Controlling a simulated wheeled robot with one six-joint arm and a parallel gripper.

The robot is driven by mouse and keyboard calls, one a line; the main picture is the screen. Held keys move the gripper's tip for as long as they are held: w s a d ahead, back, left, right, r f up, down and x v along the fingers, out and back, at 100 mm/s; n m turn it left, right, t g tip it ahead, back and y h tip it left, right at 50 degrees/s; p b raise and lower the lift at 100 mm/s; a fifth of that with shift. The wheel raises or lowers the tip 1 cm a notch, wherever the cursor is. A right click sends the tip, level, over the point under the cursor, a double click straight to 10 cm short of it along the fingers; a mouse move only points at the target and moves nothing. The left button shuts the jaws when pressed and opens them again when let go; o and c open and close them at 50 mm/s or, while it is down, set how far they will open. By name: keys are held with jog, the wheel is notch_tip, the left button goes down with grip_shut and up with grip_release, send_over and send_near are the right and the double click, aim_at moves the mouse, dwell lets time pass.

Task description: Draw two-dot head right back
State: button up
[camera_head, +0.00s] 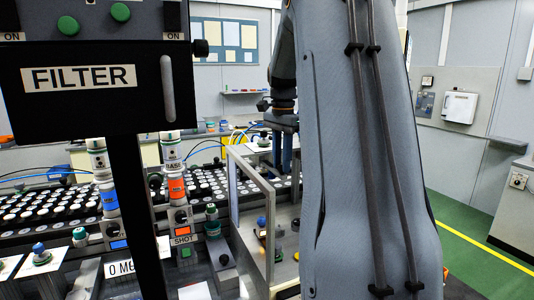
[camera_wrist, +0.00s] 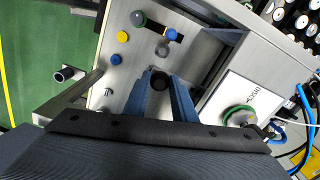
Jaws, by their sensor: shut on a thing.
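My gripper (camera_wrist: 159,84) has its two blue fingers closed around a dark round knob-like head (camera_wrist: 159,81) above a pale metal panel (camera_wrist: 103,96). I cannot make out two dots on this head; the fingers hide its sides. In the head view my gripper (camera_head: 282,158) points down behind a grey upright frame (camera_head: 235,178). The held head cannot be made out there. A metallic round knob (camera_wrist: 162,49) stands on the panel, apart from the fingers.
A green knob (camera_wrist: 138,18), a yellow button (camera_wrist: 123,37) and blue buttons lie past the fingertips. A black bar handle (camera_wrist: 66,73) sticks out left. The FILTER sign (camera_head: 80,77) stands in front.

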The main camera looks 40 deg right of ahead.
jog(key=s+a+p, duration=0.3)
jog(key=s, duration=1.1)
jog(key=s+a+p, duration=0.3)
jog(key=s+p, duration=0.1)
jog(key=s, duration=1)
jog(key=shift+s+a, duration=0.2)
jog(key=shift+a, duration=0.2)
jog(key=o, duration=1.1)
dwell(4.1)
